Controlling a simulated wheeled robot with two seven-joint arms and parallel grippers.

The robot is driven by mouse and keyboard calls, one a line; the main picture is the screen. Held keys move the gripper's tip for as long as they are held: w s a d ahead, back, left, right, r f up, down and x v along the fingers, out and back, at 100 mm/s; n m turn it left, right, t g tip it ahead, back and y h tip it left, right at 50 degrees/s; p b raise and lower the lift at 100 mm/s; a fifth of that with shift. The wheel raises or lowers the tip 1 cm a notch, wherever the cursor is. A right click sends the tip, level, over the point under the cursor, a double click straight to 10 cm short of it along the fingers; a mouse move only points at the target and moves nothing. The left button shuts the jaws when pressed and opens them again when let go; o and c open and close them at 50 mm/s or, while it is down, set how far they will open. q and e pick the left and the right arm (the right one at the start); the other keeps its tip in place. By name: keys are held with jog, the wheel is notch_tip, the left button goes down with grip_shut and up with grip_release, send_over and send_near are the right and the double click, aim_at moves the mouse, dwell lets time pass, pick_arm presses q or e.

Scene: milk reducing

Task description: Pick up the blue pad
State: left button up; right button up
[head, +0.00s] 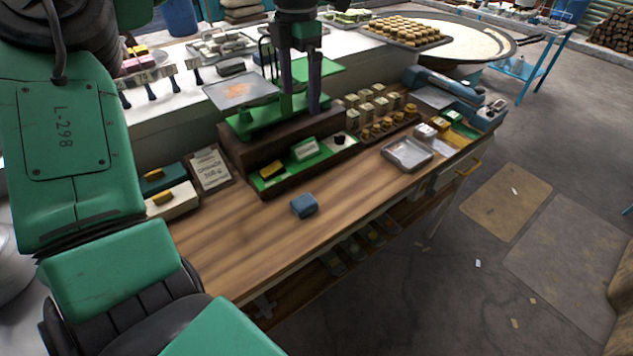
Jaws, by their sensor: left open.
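The blue pad (304,205) is a small block lying on the wooden table (250,240), near its front edge and in front of the green tray. My left gripper (300,108) points down from the top of the head view, with its two dark fingers apart and nothing seen between them. In the picture it shows above and behind the pad, clear of it, in front of the green scale (255,122). The scale's column area is partly hidden by the fingers. My right gripper is not in view.
A green tray (284,184) with small blocks sits behind the pad. A label card (210,169) and cream block (172,202) are at left. A metal tray (407,154) and blue device (450,92) are at right. The wood around the pad is clear.

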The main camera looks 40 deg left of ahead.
pick_arm(q)
jog(key=b, duration=0.8)
send_over(304, 201)
notch_tip(304, 201, down, 9)
notch_tip(304, 201, down, 22)
jog(key=b, duration=0.5)
jog(key=shift+f+b, duration=0.25)
jog(key=shift+b, duration=0.15)
jog(key=c, duration=1.4)
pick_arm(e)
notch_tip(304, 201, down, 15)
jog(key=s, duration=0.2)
